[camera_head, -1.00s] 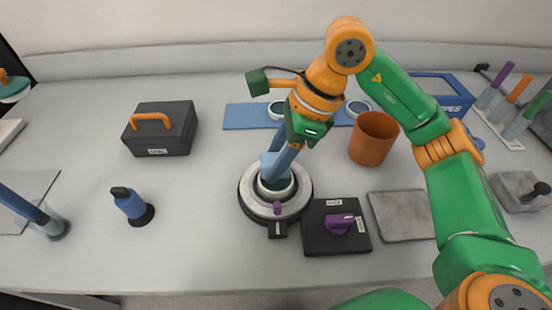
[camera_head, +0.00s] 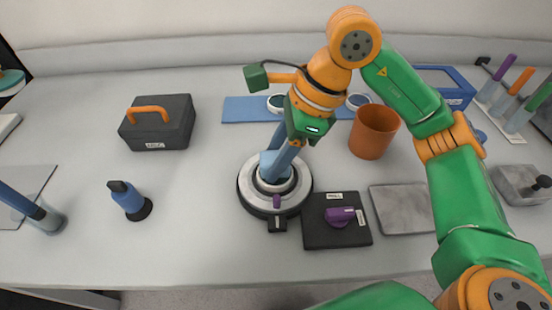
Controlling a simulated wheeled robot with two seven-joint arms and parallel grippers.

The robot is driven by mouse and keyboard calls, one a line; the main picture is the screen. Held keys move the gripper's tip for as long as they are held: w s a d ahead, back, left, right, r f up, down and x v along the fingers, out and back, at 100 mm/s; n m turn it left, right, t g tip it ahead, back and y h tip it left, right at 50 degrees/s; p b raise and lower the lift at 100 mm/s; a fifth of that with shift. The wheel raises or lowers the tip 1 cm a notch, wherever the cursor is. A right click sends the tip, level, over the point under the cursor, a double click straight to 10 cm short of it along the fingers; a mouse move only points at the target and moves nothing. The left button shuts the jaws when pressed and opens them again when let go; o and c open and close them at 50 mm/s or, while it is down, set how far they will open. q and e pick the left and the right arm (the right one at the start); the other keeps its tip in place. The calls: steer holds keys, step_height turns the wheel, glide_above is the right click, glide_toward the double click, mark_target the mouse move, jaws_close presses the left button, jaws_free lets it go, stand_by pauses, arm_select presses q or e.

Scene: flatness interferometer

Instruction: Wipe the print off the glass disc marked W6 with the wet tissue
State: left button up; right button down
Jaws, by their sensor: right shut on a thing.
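My right gripper (camera_head: 274,172) reaches down to the round grey stage (camera_head: 247,197) at the middle of the table. It is shut on a light blue piece, apparently the wet tissue (camera_head: 267,160), held low within the stage's pale ring. Fingers and tissue cover much of the ring's inside, so I cannot make out the glass disc there, its mark or a print. Two pale-rimmed discs, one (camera_head: 276,102) left and one (camera_head: 357,101) right of my right wrist, lie on a blue mat (camera_head: 240,110); their marks are unreadable.
A black pad with a purple knob (camera_head: 340,217) and a grey plate (camera_head: 402,211) lie right of the stage. An orange cup (camera_head: 372,133) and a blue wipes box (camera_head: 445,85) stand behind. A dark case (camera_head: 157,123) and blue bottle (camera_head: 128,199) stand left, with clear table between.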

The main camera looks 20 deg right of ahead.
step_height(320, 180, up, 8)
steer(key=p, duration=0.7)
steer(key=shift+r, duration=0.15)
